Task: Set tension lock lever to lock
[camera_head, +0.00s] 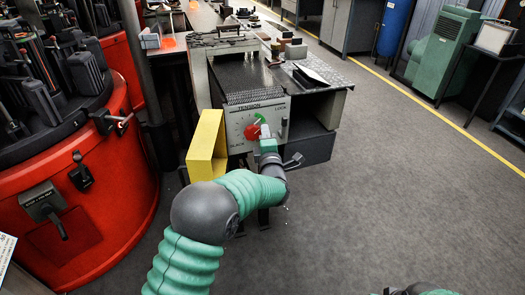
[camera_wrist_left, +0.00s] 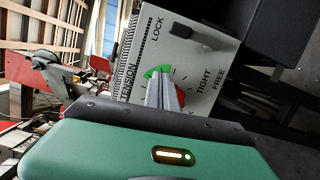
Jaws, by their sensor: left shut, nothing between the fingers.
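The tension panel (camera_head: 256,122) is a pale plate on the front of the machine, marked TENSION, SLACK and LOCK. It also shows in the left wrist view (camera_wrist_left: 190,60), turned on its side, with TIGHT and FREE readable. The black lock lever (camera_wrist_left: 185,32) sticks out close to the LOCK word; it shows at the panel's right side in the head view (camera_head: 284,127). A red and green dial (camera_head: 252,130) sits at the panel's middle. My left gripper (camera_wrist_left: 168,88) is shut and empty in front of the dial, apart from the lever. Its fingertips hide part of the dial; contact cannot be told.
A yellow block (camera_head: 206,146) stands left of the panel. A large red drum (camera_head: 85,200) with black tools is at the left. A dark box (camera_head: 308,150) lies right of the panel. Grey floor (camera_head: 410,190) is free to the right. Part of my right arm shows at the bottom edge.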

